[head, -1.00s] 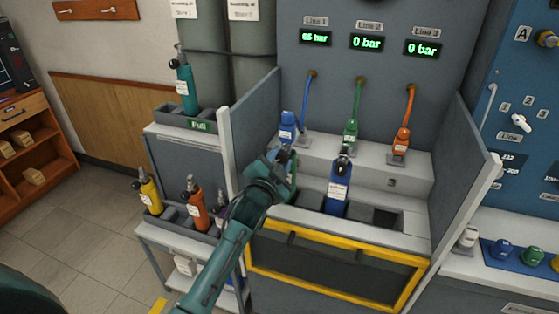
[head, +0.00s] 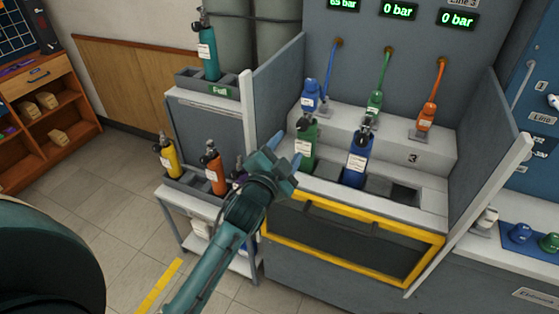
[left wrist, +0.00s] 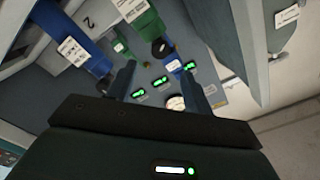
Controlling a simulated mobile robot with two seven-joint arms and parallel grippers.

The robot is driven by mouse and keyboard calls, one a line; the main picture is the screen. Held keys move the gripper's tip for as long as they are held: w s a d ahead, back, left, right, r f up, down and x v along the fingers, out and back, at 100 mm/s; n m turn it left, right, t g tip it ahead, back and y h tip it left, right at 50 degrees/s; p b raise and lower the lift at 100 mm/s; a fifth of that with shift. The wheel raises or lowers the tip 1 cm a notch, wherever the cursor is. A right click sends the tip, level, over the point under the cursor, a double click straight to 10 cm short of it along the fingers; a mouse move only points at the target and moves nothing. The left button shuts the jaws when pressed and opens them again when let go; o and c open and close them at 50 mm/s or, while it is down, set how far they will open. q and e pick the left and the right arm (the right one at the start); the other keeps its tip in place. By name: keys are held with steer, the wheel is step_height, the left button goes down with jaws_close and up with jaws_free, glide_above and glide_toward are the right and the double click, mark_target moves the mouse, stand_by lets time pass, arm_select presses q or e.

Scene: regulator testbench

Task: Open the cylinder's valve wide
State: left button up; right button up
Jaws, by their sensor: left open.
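A green cylinder (head: 307,152) stands upright in the bench's left slot, with a dark valve on top. A blue cylinder (head: 356,165) stands in the slot to its right. My left gripper (head: 284,153) is open and empty, just left of the green cylinder in the head view. In the left wrist view the open fingers (left wrist: 160,84) have nothing between them; the green cylinder (left wrist: 147,27) and its black valve knob (left wrist: 162,47) lie beyond them. The knob's setting cannot be told. My right gripper is not in view.
Blue (head: 311,95), green (head: 375,105) and orange (head: 426,116) regulators sit on the step behind. Side panels (head: 275,95) flank the bench. Yellow (head: 166,160) and orange (head: 214,172) cylinders stand on the left cart; a teal cylinder (head: 207,50) stands above. The right slot is empty.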

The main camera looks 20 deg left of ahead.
arm_select(q)
steer(key=s, duration=0.4)
stand_by(0.4)
